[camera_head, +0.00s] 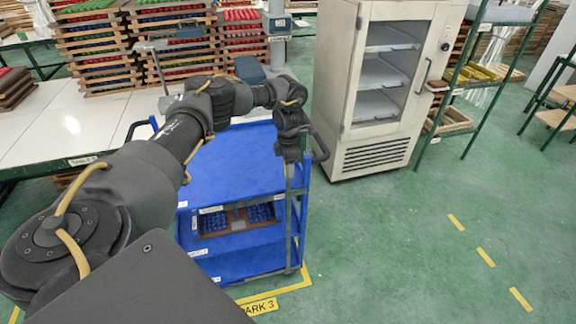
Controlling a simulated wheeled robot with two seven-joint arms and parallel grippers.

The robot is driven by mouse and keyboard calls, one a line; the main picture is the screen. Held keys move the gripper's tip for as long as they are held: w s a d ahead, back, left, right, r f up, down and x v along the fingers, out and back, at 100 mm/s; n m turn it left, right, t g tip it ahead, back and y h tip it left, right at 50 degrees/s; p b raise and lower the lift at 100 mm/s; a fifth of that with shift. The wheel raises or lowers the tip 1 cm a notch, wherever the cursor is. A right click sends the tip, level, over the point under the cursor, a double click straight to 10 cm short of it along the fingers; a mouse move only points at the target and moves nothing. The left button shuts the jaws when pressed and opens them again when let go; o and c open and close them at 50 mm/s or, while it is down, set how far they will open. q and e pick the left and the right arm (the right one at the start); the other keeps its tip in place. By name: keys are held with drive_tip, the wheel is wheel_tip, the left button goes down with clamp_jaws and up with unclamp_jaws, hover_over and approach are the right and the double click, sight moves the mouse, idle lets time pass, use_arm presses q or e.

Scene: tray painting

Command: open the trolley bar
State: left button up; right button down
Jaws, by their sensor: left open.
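The blue trolley (233,170) stands on the floor in front of me, with a blue top and shelves below. A thin grey upright bar (289,225) runs down its front right side, past the shelves. My left gripper (290,158) points down at the trolley's right side, at the upper end of this bar. It is open; its fingers are small and dark here, and I cannot tell whether they touch the bar. My right gripper is not in view.
A tray with blue pieces (238,219) sits on the trolley's middle shelf. A white cabinet (375,155) stands behind to the right, a white table (40,125) to the left with stacked trays (90,45) behind. Green floor (400,250) is clear at right.

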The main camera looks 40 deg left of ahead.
use_arm(q)
drive_tip(key=shift+f, duration=0.45)
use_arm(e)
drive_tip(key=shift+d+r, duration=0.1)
use_arm(q)
drive_tip(key=shift+c, duration=0.2)
clamp_jaws()
